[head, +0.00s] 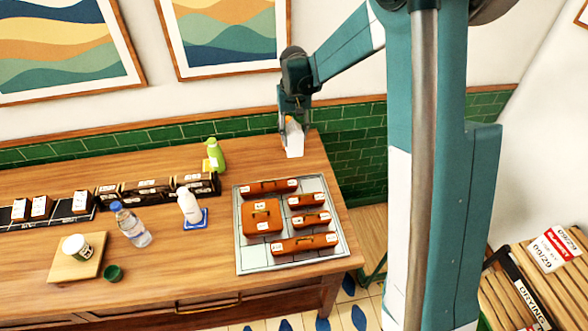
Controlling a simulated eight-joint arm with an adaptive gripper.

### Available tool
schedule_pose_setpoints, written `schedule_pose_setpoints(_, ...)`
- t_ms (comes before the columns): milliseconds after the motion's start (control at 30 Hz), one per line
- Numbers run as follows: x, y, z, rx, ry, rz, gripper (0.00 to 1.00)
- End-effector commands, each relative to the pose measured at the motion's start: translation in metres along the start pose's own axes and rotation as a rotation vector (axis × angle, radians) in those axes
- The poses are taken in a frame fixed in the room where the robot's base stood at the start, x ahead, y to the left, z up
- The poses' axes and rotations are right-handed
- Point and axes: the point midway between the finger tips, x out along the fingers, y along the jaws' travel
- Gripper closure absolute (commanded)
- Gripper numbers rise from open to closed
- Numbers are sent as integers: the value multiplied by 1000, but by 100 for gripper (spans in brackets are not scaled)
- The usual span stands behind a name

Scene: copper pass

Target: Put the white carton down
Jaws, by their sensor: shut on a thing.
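The white carton (294,146) shows in the head view near the back right corner of the wooden counter (337,190). My gripper (293,119) is above it and shut on its upper part, where a bit of orange shows. The carton looks upright. I cannot tell whether its base touches the counter or hangs just above it. My gripper's fingers hide part of the carton's top.
A tray (240,259) with several brown blocks stands in front of the carton. A tiled wall (350,142) is behind.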

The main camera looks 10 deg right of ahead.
Motion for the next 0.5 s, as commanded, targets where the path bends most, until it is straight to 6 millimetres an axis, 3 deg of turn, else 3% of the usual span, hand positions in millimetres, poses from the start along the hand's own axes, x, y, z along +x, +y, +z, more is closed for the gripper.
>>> schedule_pose_setpoints(167,8,0,0,0,0,0,84)
schedule_pose_setpoints(500,50,0,0,0,0,0,84)
